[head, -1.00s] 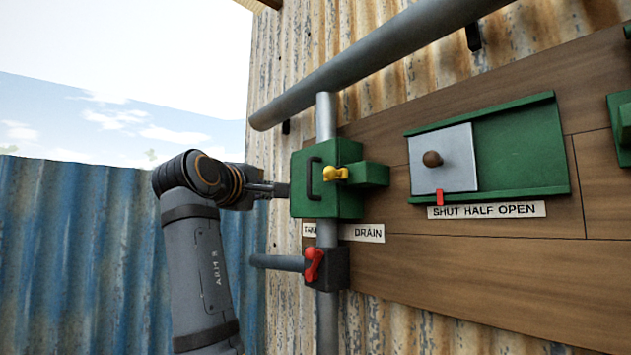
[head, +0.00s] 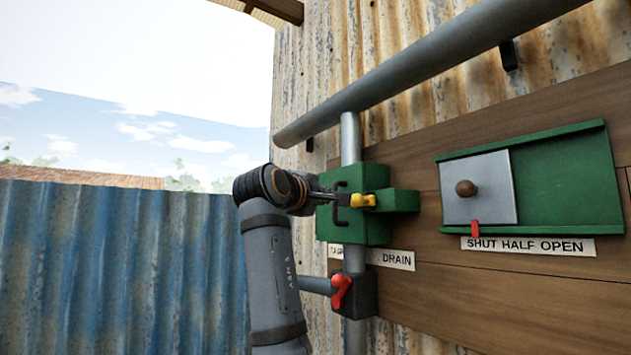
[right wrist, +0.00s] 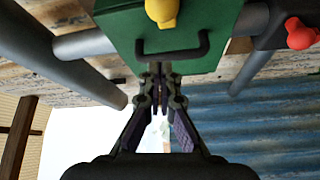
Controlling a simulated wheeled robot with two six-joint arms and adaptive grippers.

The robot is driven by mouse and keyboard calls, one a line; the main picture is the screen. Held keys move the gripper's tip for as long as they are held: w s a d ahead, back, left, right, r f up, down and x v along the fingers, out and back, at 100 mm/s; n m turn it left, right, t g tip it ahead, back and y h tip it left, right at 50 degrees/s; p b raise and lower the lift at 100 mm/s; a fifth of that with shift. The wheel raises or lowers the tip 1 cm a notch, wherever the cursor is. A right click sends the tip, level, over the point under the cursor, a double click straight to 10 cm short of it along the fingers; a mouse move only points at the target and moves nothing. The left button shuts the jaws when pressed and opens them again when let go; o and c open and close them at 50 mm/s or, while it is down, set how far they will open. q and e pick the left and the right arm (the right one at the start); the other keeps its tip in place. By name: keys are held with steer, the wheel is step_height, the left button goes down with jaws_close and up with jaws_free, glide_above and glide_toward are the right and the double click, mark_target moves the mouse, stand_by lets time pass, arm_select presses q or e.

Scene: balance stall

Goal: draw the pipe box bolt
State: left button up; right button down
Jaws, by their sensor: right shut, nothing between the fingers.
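The green pipe box (head: 353,232) sits around the upright grey pipe, with a black U-shaped handle (head: 342,201) on its front. A yellow knob (head: 362,200) sits right of the handle, by a green block (head: 402,200) on the box's right side. I cannot tell which part is the bolt. My right gripper (head: 330,197) is at the handle, shut and empty. In the right wrist view its closed fingertips (right wrist: 157,72) are close to the handle (right wrist: 172,52); whether they touch is unclear. The yellow knob (right wrist: 162,10) is beyond. My left gripper is out of view.
A red valve lever (head: 341,291) is below the box by the DRAIN label (head: 397,260). A sloping grey pipe (head: 400,80) runs above. A green slide panel (head: 565,180) with a metal plate (head: 490,190) is on the right. A blue corrugated fence (head: 110,270) stands left.

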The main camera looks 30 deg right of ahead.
mark_target(358, 196)
steer(key=s+d, duration=0.1)
steer(key=s, duration=0.1)
steer(key=s+d, duration=0.1)
steer(key=s, duration=0.1)
steer(key=s+d+f+b, duration=0.1)
steer(key=s, duration=0.1)
steer(key=shift+s+r, duration=0.1)
steer(key=shift+s, duration=0.3)
steer(key=shift+w+r, duration=0.1)
steer(key=shift+w, duration=0.05)
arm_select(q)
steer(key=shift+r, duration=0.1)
